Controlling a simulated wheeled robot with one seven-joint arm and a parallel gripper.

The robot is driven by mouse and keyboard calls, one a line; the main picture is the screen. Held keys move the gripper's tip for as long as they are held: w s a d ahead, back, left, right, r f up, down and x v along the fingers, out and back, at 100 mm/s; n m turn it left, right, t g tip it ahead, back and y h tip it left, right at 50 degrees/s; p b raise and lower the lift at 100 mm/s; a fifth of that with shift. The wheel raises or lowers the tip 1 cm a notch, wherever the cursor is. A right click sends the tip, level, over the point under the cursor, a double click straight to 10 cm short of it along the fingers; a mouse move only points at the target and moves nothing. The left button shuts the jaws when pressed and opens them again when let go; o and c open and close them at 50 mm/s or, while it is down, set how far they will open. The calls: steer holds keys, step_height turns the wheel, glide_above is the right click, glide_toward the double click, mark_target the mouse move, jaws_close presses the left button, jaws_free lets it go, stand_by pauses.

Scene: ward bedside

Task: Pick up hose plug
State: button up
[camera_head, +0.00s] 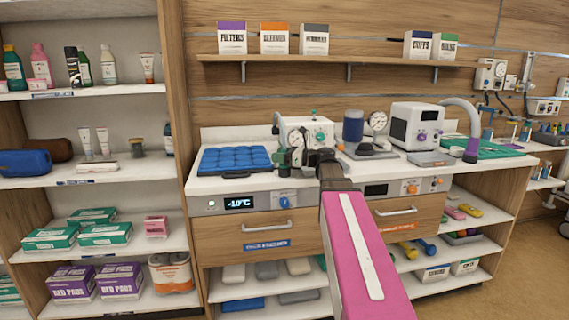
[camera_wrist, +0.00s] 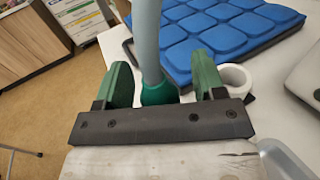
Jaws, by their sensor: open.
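A grey hose (camera_wrist: 147,40) comes down in the wrist view and ends in a green hose plug (camera_wrist: 158,93). My gripper (camera_wrist: 163,76) is open, with one green finger on each side of the plug. Gaps show between the plug and both fingers, so it is not clamped. The plug's lower end is hidden behind the dark gripper bar. In the head view my gripper (camera_head: 288,149) is over the counter, by the grey hose (camera_head: 280,121), in front of a white gauge unit. Another grey hose (camera_head: 459,107) with a purple end (camera_head: 471,150) arches at the right.
A blue padded cushion (camera_head: 235,159) lies left of my gripper on the white counter; a white ring (camera_wrist: 235,77) stands close to my right finger in the wrist view. A white monitor (camera_head: 415,124) stands farther right. A shelf with boxes (camera_head: 232,38) hangs above.

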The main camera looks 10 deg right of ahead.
steer(key=c, duration=1)
steer(key=shift+r, duration=0.15)
steer(key=shift+r, duration=0.6)
step_height(320, 180, up, 2)
steer(key=shift+r, duration=0.15)
steer(key=s+a+r, duration=0.2)
steer(key=s+r, duration=0.5)
steer(key=s, duration=0.4)
steer(key=shift+s+a, duration=0.25)
steer(key=shift+a, duration=0.1)
steer(key=shift+r, duration=0.1)
